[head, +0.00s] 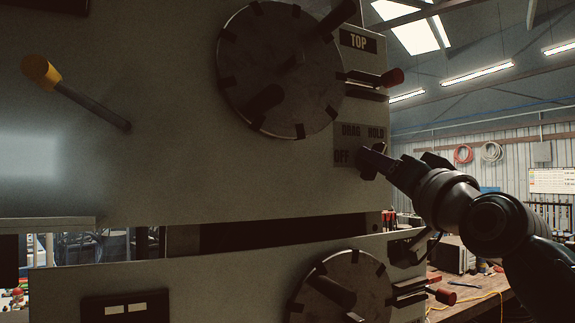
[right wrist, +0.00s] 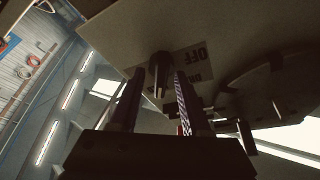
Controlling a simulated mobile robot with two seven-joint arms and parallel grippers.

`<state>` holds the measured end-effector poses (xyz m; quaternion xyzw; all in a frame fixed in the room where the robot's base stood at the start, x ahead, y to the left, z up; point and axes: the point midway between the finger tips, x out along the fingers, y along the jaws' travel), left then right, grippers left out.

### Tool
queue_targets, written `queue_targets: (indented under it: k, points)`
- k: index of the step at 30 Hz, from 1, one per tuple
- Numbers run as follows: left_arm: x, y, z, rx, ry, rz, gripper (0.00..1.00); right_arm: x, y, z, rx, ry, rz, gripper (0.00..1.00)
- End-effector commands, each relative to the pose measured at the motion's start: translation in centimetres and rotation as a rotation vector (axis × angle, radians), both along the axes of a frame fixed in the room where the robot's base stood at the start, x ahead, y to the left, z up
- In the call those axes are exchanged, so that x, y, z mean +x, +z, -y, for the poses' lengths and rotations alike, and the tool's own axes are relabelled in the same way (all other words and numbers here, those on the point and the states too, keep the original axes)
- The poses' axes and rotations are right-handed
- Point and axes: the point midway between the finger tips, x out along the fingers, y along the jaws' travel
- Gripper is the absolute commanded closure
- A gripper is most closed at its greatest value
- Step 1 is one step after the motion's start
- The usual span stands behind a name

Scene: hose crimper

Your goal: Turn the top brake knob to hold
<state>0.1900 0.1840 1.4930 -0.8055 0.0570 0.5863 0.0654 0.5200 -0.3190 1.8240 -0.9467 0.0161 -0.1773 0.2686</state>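The top brake knob (right wrist: 160,73) is a small dark knob on the grey panel, beside a label plate (head: 349,143) reading OFF, DRAG and HOLD. In the head view my right gripper largely covers the knob, and I cannot tell which word it points to. My right gripper (head: 377,161) reaches the panel from the right, at the lower right of the plate. In the right wrist view its two fingers (right wrist: 159,82) stand apart, one on each side of the knob, with gaps showing. My left gripper is not in view.
Above the plate is a large notched disc (head: 275,85) with dark handles, beside a TOP sign (head: 358,41) and a red-tipped lever (head: 390,78). A similar disc (head: 345,285) sits below. A yellow-ended lever (head: 42,71) sticks out at left. A workbench (head: 470,300) stands behind right.

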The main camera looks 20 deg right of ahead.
Motion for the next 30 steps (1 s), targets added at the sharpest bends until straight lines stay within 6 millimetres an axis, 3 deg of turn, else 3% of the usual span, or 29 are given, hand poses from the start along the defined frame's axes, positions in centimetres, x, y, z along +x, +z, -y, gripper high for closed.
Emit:
queue_targets:
  k: [11, 22, 30]
  points:
    - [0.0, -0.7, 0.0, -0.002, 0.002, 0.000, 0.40, -0.7, -0.4, -0.2, -0.001, 0.002, 0.002, 0.51]
    - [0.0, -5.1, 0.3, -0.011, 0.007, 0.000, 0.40, -6.2, -2.8, -0.8, -0.001, -0.001, 0.002, 0.51]
    - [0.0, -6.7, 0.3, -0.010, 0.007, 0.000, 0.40, -9.0, -3.4, -1.2, 0.000, 0.000, 0.001, 0.51]
